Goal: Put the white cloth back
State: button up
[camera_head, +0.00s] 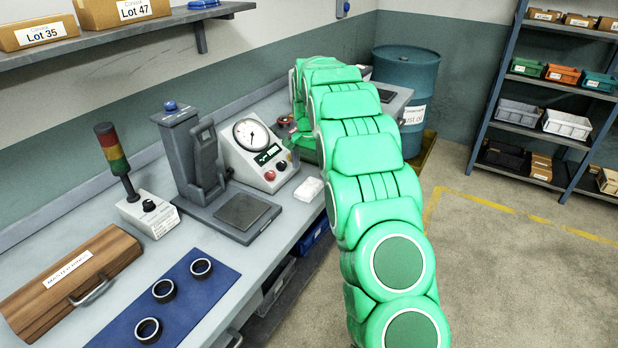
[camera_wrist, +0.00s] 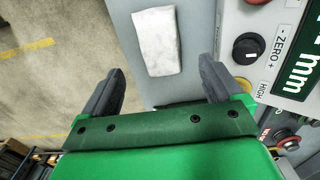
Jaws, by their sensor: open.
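The white cloth (camera_head: 309,189) is a small folded white pad. It lies on the grey bench top beside the dial gauge box, near the bench's front edge. In the wrist view the white cloth (camera_wrist: 157,41) lies flat, beyond my fingertips and between their lines. My gripper (camera_wrist: 162,85) is open and empty, with its two dark fingers spread apart. The cloth is not between the fingers. In the head view my green arm reaches along the right of the bench and its gripper end is mostly hidden.
The dial gauge box (camera_head: 255,153) stands close to the cloth. A grey press (camera_head: 190,155) is left of it. A blue mat (camera_head: 182,290) with black rings and a wooden case (camera_head: 70,285) lie at the near left. A blue drum (camera_head: 405,90) stands past the bench's far end.

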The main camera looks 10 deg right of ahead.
jog(key=s+a+r+n, duration=0.2)
jog(key=s+r, duration=1)
jog(key=s+a+r+n+g, duration=0.1)
jog(key=s+a+r+n, duration=0.15)
jog(key=s, duration=1.35)
jog(key=s+a+f+n, duration=0.1)
jog(key=s+n, duration=0.1)
jog(key=s, duration=1.2)
jog(key=s+a+f+n, duration=0.1)
jog(key=s+f+n, duration=0.1)
jog(key=s, duration=1.3)
jog(key=shift+s+f+g, duration=0.25)
jog(key=shift+g, duration=0.15)
jog(key=shift+n, duration=0.25)
